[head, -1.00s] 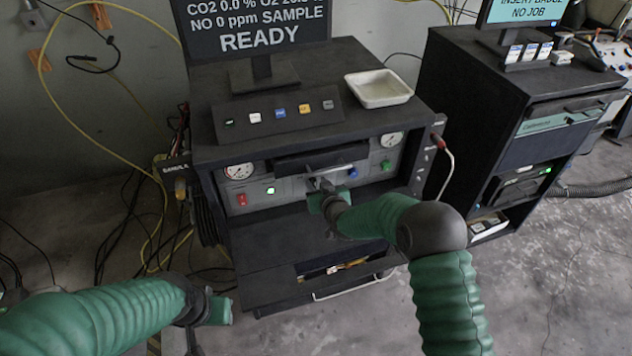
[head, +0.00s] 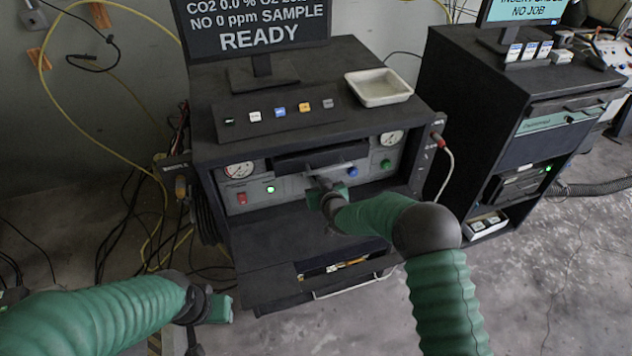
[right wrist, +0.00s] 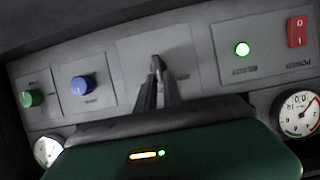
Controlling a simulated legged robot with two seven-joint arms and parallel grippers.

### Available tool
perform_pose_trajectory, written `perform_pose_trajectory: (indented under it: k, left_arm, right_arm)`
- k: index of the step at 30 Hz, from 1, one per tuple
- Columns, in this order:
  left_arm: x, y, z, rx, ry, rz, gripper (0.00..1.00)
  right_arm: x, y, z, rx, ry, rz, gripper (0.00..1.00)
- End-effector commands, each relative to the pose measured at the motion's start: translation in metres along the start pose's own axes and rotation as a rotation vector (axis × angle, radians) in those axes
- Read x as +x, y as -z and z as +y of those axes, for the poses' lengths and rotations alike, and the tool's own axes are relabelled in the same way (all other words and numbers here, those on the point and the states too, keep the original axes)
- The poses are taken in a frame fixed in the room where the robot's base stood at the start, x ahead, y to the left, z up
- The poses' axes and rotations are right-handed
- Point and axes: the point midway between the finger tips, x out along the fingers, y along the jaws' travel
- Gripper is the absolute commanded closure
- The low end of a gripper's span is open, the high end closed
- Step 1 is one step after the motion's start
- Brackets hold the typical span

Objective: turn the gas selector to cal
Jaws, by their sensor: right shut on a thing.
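The gas selector (right wrist: 156,63) is a dark lever on a pale plate in the middle of the front panel. My right gripper (head: 322,182) reaches the panel in the head view; in the right wrist view its fingers (right wrist: 157,86) are closed around the lever. The lever's markings are not readable, and the gripper hides most of it in the head view. The monitor (head: 258,25) reads "SAMPLE" and "READY". My left gripper (head: 220,308) hangs at lower left, away from the cabinet, too small to tell its jaws.
The panel also carries a blue knob (right wrist: 82,85), a green knob (right wrist: 31,98), a lit green lamp (right wrist: 242,49), a red power switch (right wrist: 297,31) and gauges (right wrist: 299,114). A white tray (head: 379,87) sits on top. An open drawer (head: 345,265) lies below my right forearm.

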Motion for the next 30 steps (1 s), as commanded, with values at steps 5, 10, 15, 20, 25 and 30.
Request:
perform_pose_trajectory:
  k: [5, 10, 15, 20, 25, 30]
  left_arm:
    - [0.005, -0.001, 0.0, 0.0, 0.0, 0.0, 0.64]
    - [0.017, -0.004, 0.0, 0.0, 0.0, 0.0, 0.64]
    - [0.033, -0.008, 0.0, 0.0, 0.0, 0.0, 0.64]
    - [0.048, -0.011, 0.0, 0.0, 0.0, 0.0, 0.64]
    - [0.062, -0.015, 0.0, 0.0, 0.0, 0.0, 0.64]
    - [0.076, -0.018, 0.0, 0.0, 0.0, 0.0, 0.64]
  right_arm:
    - [0.001, -0.002, 0.002, 0.026, 0.009, 0.0, 1.0]
    - [0.001, -0.004, 0.005, 0.097, 0.037, 0.0, 1.0]
    - [0.002, -0.006, 0.009, 0.212, 0.083, 0.001, 1.0]
    - [0.003, -0.008, 0.013, 0.346, 0.138, 0.001, 1.0]
    - [0.004, -0.009, 0.018, 0.489, 0.197, 0.0, 1.0]
    - [0.004, -0.011, 0.021, 0.615, 0.25, 0.002, 1.0]
